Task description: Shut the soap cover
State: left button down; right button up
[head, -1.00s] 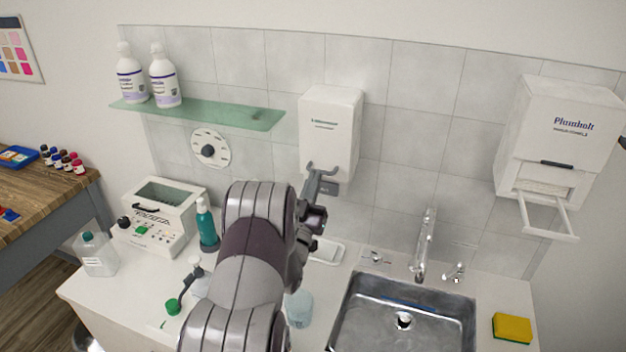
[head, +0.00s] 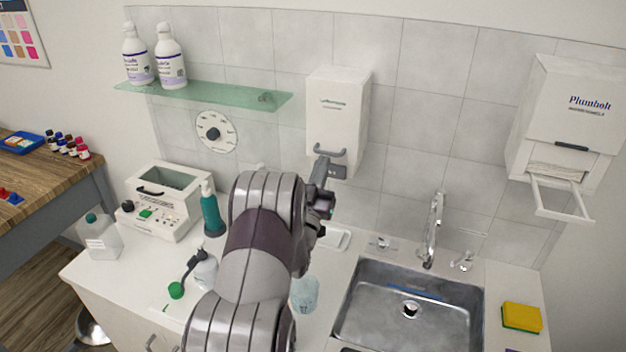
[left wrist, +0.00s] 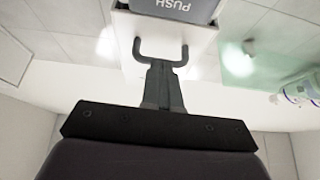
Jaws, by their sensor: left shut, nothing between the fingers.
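The white soap dispenser (head: 337,112) hangs on the tiled wall in the middle of the head view. Its front cover has a grey U-shaped handle (head: 331,155) low down, with the dark push lever (head: 338,172) below. My left gripper (head: 323,174) is shut and empty, its fingertips at the handle. In the left wrist view the shut fingers (left wrist: 161,85) meet the middle of the handle (left wrist: 160,60), and the push lever (left wrist: 175,8) shows beyond. Contact is likely but not certain. I cannot tell whether the cover stands slightly ajar. My right gripper is not seen.
A glass shelf (head: 205,95) with two bottles is left of the dispenser. A towel dispenser (head: 570,115) hangs at the right. Below are a sink (head: 410,310), its tap (head: 433,230), a teal bottle (head: 212,212) and a white countertop device (head: 160,205).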

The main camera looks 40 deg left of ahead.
pick_arm(q)
jog(key=s+d+f+b, duration=0.1)
jog(key=s+d+b, duration=0.2)
jog(key=s, duration=1)
jog(key=shift+s+d, duration=0.2)
jog(key=shift+d, duration=0.6)
